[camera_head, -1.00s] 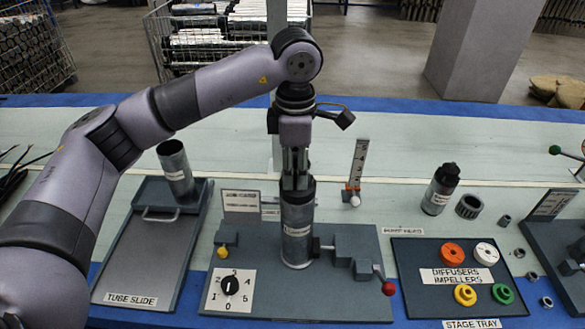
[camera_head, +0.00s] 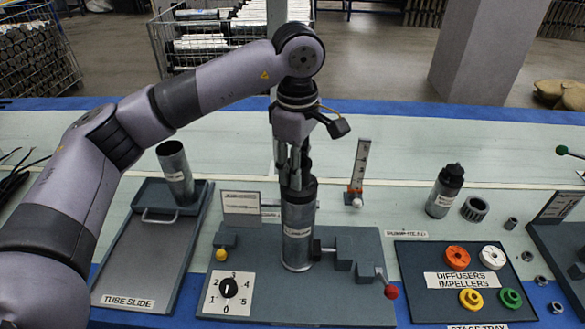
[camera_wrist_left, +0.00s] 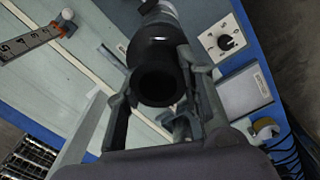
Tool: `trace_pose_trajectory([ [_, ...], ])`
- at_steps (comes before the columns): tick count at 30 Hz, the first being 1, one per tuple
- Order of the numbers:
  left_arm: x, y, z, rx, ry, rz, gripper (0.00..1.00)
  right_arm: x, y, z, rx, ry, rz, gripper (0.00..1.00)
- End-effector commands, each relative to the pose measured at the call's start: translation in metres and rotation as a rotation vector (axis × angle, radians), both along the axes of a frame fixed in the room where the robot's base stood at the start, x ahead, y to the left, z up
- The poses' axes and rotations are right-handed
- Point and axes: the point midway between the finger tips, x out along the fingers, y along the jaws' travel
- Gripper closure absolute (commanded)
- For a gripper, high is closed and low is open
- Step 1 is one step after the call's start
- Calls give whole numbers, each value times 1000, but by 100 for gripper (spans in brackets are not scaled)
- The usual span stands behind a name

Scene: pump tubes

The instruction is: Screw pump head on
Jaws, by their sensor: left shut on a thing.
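My left gripper (camera_head: 294,172) points straight down over the upright grey pump tube (camera_head: 298,235). It is shut on a black pump head (camera_head: 309,183) at the tube's top end. In the left wrist view the dark round pump head (camera_wrist_left: 160,82) with its hollow top sits between the two fingers. The fingers hide much of it in the head view, and I cannot tell how far it is screwed in. The tube stands in a grey fixture (camera_head: 330,302) with a small side clamp and a red-knobbed lever. My right gripper is not in view.
A labelled cylinder with a black top (camera_head: 445,190) stands at the right, beside a dark ring (camera_head: 474,208). A stage tray (camera_head: 420,290) holds coloured discs. Another tube (camera_head: 176,172) stands on the tube slide (camera_head: 150,260) at left. An upright gauge (camera_head: 357,172) stands behind the fixture.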

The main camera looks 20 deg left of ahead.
Motion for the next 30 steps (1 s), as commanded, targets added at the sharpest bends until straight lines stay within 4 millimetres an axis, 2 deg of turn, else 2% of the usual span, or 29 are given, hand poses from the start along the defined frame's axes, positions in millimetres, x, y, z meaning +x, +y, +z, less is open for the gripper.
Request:
trace_pose_trajectory([
  [4,0,-1,-4,1,2,-108,99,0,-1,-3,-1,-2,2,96],
  [14,0,-2,-2,1,3,-141,99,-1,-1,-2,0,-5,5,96],
  [22,1,-3,-2,-1,6,-395,99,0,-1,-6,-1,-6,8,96],
  [30,1,-3,-1,-2,5,-421,99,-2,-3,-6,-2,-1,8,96],
])
